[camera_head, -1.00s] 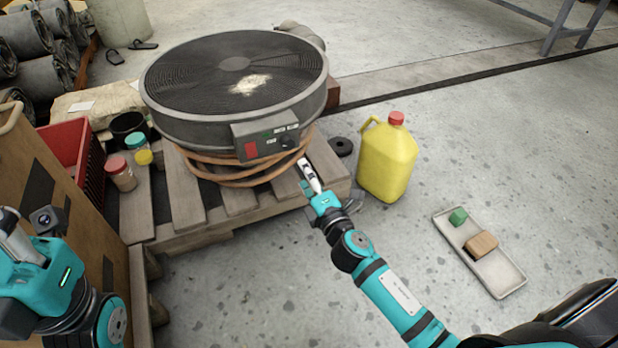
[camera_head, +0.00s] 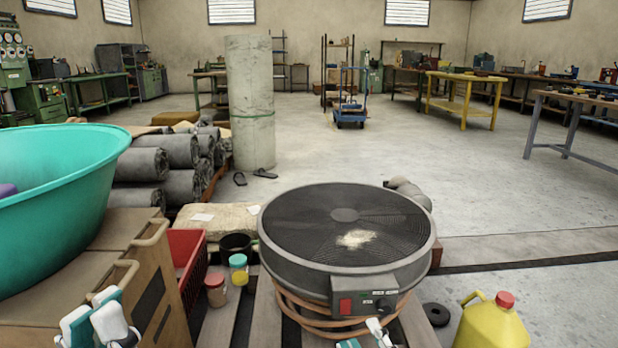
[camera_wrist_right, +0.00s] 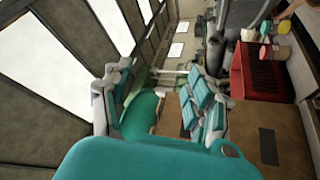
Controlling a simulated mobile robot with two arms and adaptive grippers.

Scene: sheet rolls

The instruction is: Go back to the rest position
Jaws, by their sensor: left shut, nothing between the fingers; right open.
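My left gripper (camera_head: 97,318) is at the bottom left of the head view, in front of the wooden cabinet. It is shut with nothing in it. Most of the right arm is out of view. In the right wrist view the right gripper (camera_wrist_right: 158,105) is open and empty, with its teal and grey fingers apart. The teal basin shows between those fingers, further off.
The teal basin (camera_head: 70,190) stands on the cabinet (camera_head: 150,270) at left. A red crate (camera_head: 187,255), two jars and a yellow jug (camera_head: 491,322) flank the fan. The floor behind is mostly clear.

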